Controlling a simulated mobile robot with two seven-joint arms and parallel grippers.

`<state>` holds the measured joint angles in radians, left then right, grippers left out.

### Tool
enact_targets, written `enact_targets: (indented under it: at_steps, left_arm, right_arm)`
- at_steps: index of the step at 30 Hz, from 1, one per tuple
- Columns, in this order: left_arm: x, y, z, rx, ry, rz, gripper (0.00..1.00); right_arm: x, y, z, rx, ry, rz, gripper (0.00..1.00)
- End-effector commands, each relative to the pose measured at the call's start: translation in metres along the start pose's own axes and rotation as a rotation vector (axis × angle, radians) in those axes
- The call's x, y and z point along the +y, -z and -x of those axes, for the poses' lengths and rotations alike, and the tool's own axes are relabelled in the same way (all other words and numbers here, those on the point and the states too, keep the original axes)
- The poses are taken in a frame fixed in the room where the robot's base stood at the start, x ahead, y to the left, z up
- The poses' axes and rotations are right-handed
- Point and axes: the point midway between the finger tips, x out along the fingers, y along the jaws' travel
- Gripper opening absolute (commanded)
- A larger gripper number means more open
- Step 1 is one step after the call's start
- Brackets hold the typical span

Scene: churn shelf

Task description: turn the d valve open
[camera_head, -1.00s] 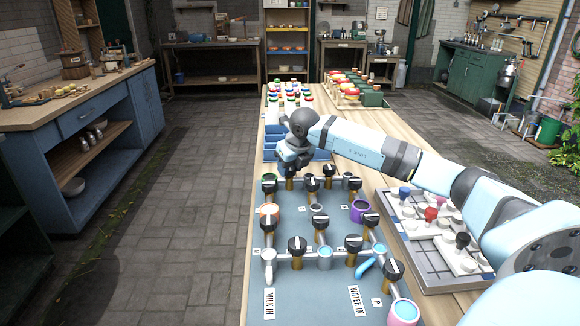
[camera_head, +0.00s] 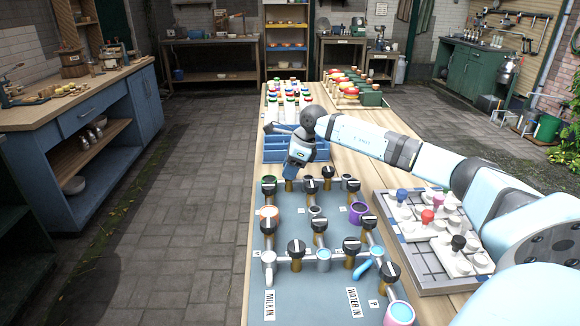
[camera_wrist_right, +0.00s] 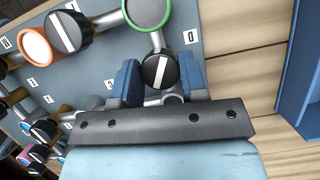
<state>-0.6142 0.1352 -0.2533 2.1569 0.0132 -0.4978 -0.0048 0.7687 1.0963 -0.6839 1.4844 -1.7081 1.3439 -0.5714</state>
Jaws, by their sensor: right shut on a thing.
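The d valve is a black round knob (camera_wrist_right: 160,70) with a white stripe, beside a "D" label on the blue-grey panel (camera_wrist_right: 85,68). A pipe joins it to a green-rimmed port (camera_wrist_right: 149,10). In the wrist view my right gripper (camera_wrist_right: 160,78) has one blue finger on each side of this knob and is shut on it. The stripe lies across the knob, slightly tilted. In the head view my right gripper (camera_head: 291,172) is at the panel's far left, hiding most of the knob above a brass stem. My left gripper is not in view.
Other black-knobbed valves (camera_head: 296,249) stand close by on the panel. A blue tray (camera_head: 275,150) lies just behind the gripper, with colored-capped bottles (camera_head: 289,100) beyond. A grey board (camera_head: 428,230) with colored knobs sits to the right, under my right arm.

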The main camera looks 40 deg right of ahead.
Motion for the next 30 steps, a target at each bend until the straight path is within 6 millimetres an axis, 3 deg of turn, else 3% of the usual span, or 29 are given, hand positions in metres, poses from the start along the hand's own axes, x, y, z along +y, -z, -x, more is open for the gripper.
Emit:
enact_targets:
  at_steps: [15, 30]
  left_arm:
    - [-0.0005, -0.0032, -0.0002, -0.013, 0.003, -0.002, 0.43]
    - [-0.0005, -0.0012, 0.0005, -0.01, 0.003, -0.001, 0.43]
  right_arm:
    - [-0.002, -0.0011, 0.0006, -0.001, -0.15, 0.365, 0.16]
    - [-0.0018, -0.0009, 0.0, 0.0, -0.193, 0.469, 0.16]
